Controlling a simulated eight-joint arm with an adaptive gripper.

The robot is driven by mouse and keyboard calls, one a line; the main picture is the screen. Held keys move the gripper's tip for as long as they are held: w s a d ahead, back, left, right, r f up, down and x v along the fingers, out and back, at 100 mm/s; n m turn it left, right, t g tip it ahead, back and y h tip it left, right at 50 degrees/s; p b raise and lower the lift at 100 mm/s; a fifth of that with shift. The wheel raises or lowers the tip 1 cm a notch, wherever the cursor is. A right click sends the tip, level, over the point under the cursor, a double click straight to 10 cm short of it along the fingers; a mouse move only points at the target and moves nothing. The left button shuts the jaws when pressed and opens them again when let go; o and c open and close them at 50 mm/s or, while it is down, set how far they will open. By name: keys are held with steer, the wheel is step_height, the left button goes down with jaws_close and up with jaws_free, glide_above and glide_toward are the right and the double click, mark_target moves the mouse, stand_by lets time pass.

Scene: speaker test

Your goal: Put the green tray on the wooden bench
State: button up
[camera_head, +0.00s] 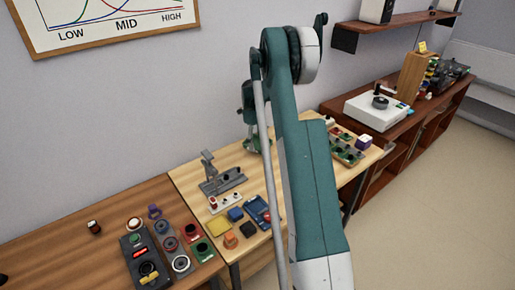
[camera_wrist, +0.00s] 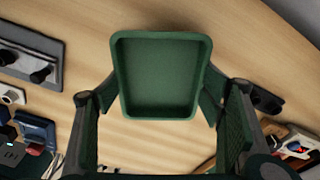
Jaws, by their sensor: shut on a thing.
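The green tray (camera_wrist: 160,112) is a shallow, empty, rounded square with a raised rim, in the middle of the wrist view. My gripper (camera_wrist: 160,92) is shut on it, with one finger at its left side and one at its right. In the head view my gripper (camera_head: 250,118) is partly behind my arm, and the green tray (camera_head: 254,148) shows low beneath it. The light wooden bench (camera_head: 188,178) lies under the tray; its grain also shows in the wrist view (camera_wrist: 240,50). I cannot tell whether the tray touches the bench.
A grey metal fixture (camera_head: 222,182) stands left of the tray. A blue bin (camera_head: 257,211) and small coloured blocks lie nearer the front. Green circuit boards (camera_head: 345,150) lie on the right. A darker table (camera_head: 60,245) adjoins at left. Bare bench surrounds the tray.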

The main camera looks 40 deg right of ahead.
mark_target(257, 145)
steer(key=shift+f+b, duration=0.3)
steer(key=shift+f, duration=1.55)
steer(key=shift+f, duration=0.2)
steer(key=o, duration=0.9)
steer(key=shift+o, duration=0.2)
steer(key=shift+r, duration=0.2)
step_height(257, 145, up, 12)
steer(key=w+p, duration=0.1)
steer(key=shift+w+a+p, duration=0.15)
steer(key=shift+a+p, duration=0.15)
steer(key=shift+p, duration=0.1)
